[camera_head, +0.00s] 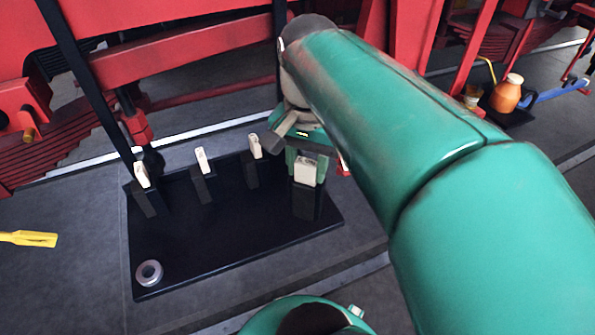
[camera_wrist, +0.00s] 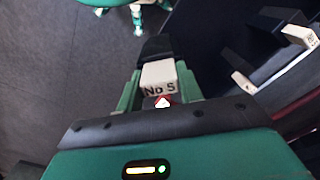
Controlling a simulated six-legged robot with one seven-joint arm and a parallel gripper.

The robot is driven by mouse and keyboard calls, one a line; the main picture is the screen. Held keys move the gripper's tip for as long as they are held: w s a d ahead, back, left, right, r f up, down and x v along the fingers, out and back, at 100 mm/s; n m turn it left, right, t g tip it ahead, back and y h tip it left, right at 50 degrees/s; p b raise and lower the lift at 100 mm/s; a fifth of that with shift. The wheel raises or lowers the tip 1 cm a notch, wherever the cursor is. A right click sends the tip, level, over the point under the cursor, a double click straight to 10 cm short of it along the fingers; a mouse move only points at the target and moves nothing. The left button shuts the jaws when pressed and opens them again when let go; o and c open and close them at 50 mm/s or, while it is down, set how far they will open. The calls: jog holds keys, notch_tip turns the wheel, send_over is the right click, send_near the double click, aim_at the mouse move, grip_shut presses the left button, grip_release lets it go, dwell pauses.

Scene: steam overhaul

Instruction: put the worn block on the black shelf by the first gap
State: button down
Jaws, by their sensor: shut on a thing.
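My gripper (camera_head: 306,168) is at the right end of a black board (camera_head: 230,235) lying on the floor. Its green fingers are shut on a block with a white tag (camera_head: 305,171). I cannot tell whether the held block touches the board. Three similar dark blocks with white tags, a left one (camera_head: 142,176), a middle one (camera_head: 202,160) and a right one (camera_head: 255,147), stand along the board's back edge. No visible mark tells which block is worn.
A grey ring (camera_head: 149,273) lies on the board's front left corner. A yellow tool (camera_head: 28,238) is on the floor at left. Red frame beams (camera_head: 190,50) stand behind the board. An orange jug (camera_head: 506,93) and a blue spanner (camera_head: 550,94) are at the right. The board's middle is clear.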

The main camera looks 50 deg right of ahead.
jog(key=w+d+f, duration=0.4)
jog(key=d+f, duration=0.1)
jog(key=f, duration=0.5)
jog(key=shift+w, duration=0.3)
jog(key=shift+d, duration=0.1)
jog(key=c, duration=0.9)
grip_release()
jog(key=shift+f, duration=0.1)
notch_tip(320, 180, up, 12)
jog(key=w+a+f+n+t, duration=0.1)
jog(key=w+a+n+t, duration=0.1)
jog(key=a+n, duration=0.3)
jog(key=w+a+f+n+t, duration=0.1)
jog(key=a+n, duration=0.4)
jog(key=a, duration=0.6)
jog(key=w+a+f+n+t, duration=0.2)
jog(key=a+n, duration=0.3)
jog(key=a, duration=0.4)
jog(key=shift+w+f+t, duration=0.3)
jog(key=shift+w+f, duration=0.25)
jog(key=shift+w, duration=0.3)
